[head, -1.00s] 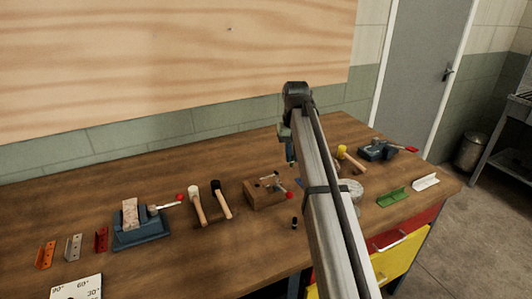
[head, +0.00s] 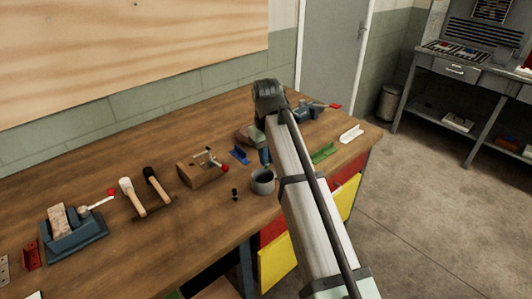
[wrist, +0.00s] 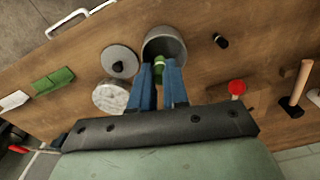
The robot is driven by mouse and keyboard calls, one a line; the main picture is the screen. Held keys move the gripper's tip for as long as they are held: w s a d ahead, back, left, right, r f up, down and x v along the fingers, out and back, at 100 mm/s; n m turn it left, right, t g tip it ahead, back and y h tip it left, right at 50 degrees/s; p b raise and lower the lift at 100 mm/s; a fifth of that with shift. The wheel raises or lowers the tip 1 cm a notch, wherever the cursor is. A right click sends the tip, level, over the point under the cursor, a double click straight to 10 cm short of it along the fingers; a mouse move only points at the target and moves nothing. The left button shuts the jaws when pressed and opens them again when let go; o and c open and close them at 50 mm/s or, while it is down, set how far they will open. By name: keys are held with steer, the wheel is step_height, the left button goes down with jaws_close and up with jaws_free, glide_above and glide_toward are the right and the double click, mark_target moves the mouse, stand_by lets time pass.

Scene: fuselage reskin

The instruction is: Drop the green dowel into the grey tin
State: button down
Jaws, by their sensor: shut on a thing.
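The grey tin (head: 263,182) stands open and upright near the front edge of the bench, just left of my arm in the head view. In the wrist view the tin (wrist: 178,45) shows its open mouth just beyond my fingertips. My gripper (wrist: 158,75) has its blue fingers shut on the green dowel (wrist: 158,62). The dowel's visible end overlaps the tin's near rim in the wrist view; its height above the rim is hard to tell. In the head view the dowel is hidden, and the gripper (head: 265,156) is close behind the tin.
A grey lid with a knob (wrist: 119,61) and a pale round block (wrist: 110,98) lie beside the tin. A small black piece (head: 234,194) and a wooden block with a red-knobbed clamp (head: 203,172) are to its left. A green bracket (head: 323,152) lies right of my arm.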

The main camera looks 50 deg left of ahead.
mark_target(267, 169)
steer(key=shift+f, duration=2.75)
steer(key=c, duration=1.1)
jaws_free()
steer(key=shift+o, duration=0.2)
step_height(267, 169, up, 14)
steer(key=shift+f, duration=0.1)
